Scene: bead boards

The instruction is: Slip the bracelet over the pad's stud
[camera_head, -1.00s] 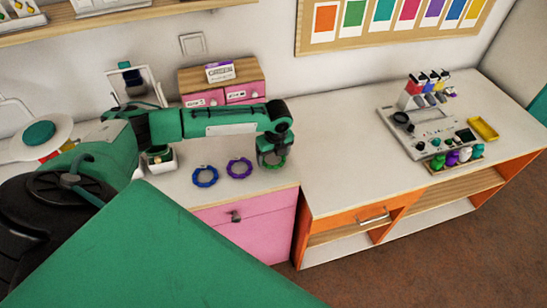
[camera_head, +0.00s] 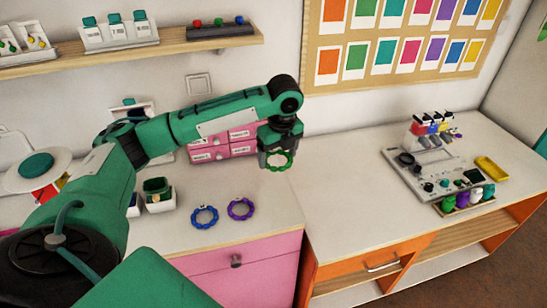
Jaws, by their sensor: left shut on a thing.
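My left gripper (camera_head: 279,151) points down and is shut on a green beaded bracelet (camera_head: 280,169), which hangs upright as a ring above the white worktop. A blue bracelet (camera_head: 204,224) and a purple bracelet (camera_head: 240,217) lie flat on the worktop, below and left of the gripper. I cannot make out the pad or its stud for certain. My right gripper is not in view.
Behind my left arm stands a box with pink drawers (camera_head: 207,154). A white stand with a dark green band (camera_head: 157,206) is at the left. The worktop (camera_head: 340,200) between is clear.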

